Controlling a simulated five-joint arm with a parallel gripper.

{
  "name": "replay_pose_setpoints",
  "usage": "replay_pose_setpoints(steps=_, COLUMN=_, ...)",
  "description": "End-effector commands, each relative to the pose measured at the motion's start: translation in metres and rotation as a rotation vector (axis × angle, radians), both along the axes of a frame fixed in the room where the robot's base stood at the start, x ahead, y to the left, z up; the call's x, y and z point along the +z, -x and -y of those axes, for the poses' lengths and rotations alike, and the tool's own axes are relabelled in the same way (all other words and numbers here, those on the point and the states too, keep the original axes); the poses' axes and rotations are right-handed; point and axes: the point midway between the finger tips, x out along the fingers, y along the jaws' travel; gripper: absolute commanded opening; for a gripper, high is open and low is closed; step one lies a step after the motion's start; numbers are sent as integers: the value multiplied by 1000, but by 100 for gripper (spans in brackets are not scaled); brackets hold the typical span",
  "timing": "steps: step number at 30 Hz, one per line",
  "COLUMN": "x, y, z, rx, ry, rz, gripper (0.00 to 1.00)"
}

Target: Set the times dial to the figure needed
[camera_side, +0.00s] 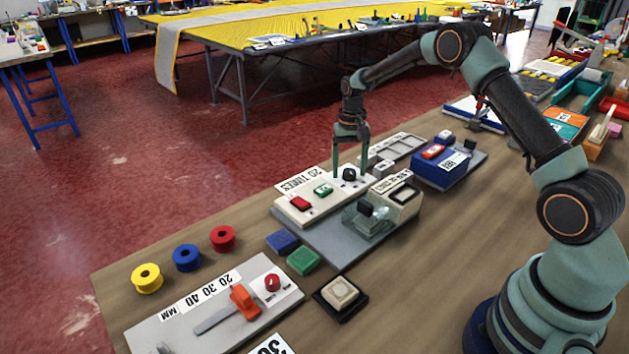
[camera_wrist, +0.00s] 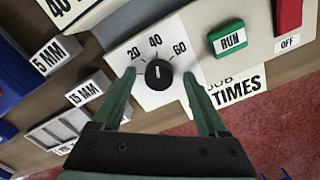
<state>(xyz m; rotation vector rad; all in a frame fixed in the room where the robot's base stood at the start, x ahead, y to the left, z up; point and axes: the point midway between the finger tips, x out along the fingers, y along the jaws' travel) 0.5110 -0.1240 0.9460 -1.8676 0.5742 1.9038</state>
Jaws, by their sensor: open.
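The times dial is a black round knob (camera_wrist: 158,76) on a white panel, with 20, 40 and 60 printed around it. Its short white mark points up, toward 40. In the side view the knob (camera_side: 348,175) sits at the right end of the white control panel. My gripper (camera_side: 349,170) is pointed down over it, open, one finger on each side. In the wrist view the fingers (camera_wrist: 159,73) flank the knob with gaps visible on both sides. A job card (camera_side: 301,180) behind the panel reads 20 TIMES; its figure is hidden in the wrist view.
A green RUN button (camera_wrist: 232,39) and a red switch (camera_wrist: 288,14) marked OFF share the panel. A clear-guarded machine (camera_side: 372,215) stands in front. A blue box (camera_side: 440,168) and a grey tray (camera_side: 398,147) lie to the right.

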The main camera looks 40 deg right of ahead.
Motion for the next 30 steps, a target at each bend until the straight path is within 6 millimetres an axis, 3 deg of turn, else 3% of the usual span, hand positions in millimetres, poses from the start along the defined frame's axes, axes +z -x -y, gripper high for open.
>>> replay_pose_setpoints(steps=1, x=0, y=0, z=0, rx=0, ry=0, rz=0, gripper=68)
replay_pose_setpoints(steps=6, x=0, y=0, z=0, rx=0, ry=0, rz=0, gripper=3)
replay_pose_setpoints(steps=7, x=0, y=0, z=0, rx=1, ry=0, rz=0, gripper=0)
replay_pose_setpoints(steps=19, x=1, y=-1, z=-1, rx=76, ry=0, rz=6, gripper=0)
replay_pose_setpoints(steps=30, x=1, y=-2, z=-3, rx=361, ry=4, rz=24, gripper=0)
